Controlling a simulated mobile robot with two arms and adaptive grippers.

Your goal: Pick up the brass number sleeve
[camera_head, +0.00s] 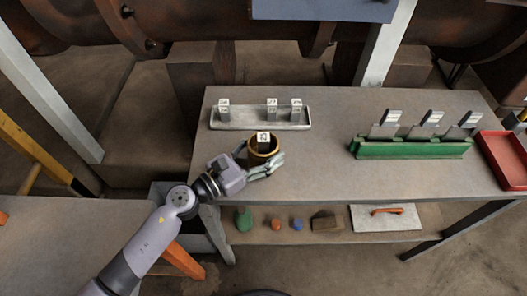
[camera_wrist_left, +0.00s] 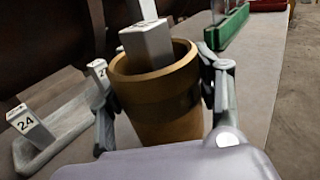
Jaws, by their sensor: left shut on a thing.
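The brass number sleeve (camera_head: 263,154) is a round, open-topped brass-brown cup near the front edge of the table. It also shows in the wrist view (camera_wrist_left: 165,112). A pale square block (camera_wrist_left: 146,45) with a number face stands up out of its mouth, slightly tilted in the wrist view. My left gripper (camera_head: 262,163) is shut on the sleeve, with one finger on each side of its wall. I cannot tell whether the sleeve touches the table. My right gripper is not in view.
A pale tray (camera_head: 258,124) behind the sleeve holds several numbered blocks. A green rack (camera_head: 412,150) with several upright grey pieces stands to the right, beside a red tray (camera_head: 503,160). A lower shelf holds small stones and an orange-handled trowel (camera_head: 386,211). The tabletop between sleeve and rack is clear.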

